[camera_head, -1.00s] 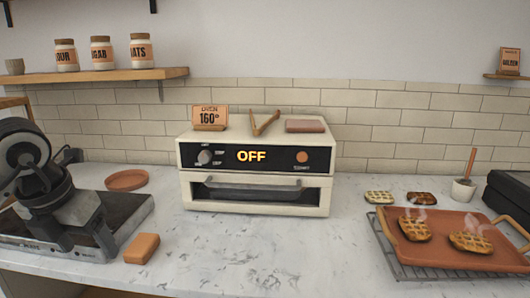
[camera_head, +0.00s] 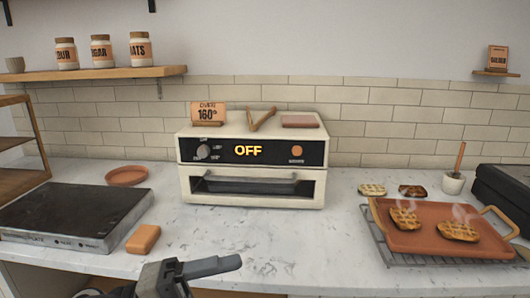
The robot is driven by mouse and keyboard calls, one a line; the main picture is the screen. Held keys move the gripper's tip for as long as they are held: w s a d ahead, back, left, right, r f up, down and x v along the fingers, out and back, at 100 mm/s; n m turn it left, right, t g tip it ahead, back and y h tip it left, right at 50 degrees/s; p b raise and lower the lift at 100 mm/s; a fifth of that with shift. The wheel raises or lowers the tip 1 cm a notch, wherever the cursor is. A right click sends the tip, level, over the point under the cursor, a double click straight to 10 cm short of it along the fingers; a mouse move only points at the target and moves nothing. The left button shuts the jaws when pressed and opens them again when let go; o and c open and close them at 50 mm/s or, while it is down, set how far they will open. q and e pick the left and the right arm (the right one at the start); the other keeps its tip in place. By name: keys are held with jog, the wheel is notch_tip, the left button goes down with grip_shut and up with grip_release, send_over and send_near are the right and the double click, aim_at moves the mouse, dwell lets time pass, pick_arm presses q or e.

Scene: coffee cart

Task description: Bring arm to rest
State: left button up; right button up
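My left gripper (camera_head: 205,268) is low at the bottom edge of the head view, in front of the counter's near edge. A dark finger points to the right, and the rest of the gripper and arm is mostly cut off by the frame. I cannot tell whether it is open or shut, and no object shows in it. My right gripper is not in view.
The counter holds a hotplate (camera_head: 70,215), an orange block (camera_head: 143,239), a round coaster (camera_head: 127,176), a white oven reading OFF (camera_head: 253,166), and a tray (camera_head: 438,240) with steaming waffles on a rack. The middle front is clear.

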pick_arm(q)
jog(key=w+a+f+n+t+y, duration=0.1)
jog(key=a+f+n+t+y, duration=0.45)
jog(key=n, duration=0.65)
jog(key=w+a+f+n+t+y, duration=0.2)
jog(key=f+n+t+y, duration=0.4)
jog(key=n+t, duration=0.45)
jog(key=s+a+f+n+g+y, duration=0.1)
jog(key=s+f+n+g, duration=0.3)
jog(key=f, duration=0.5)
jog(key=s+a+f+n+g+y, duration=0.1)
jog(key=s+f+n+g+y, duration=0.3)
jog(key=s+f, duration=0.3)
jog(key=shift+s+f+n+g, duration=0.3)
jog(key=shift+s+f+n, duration=0.15)
jog(key=shift+f, duration=0.45)
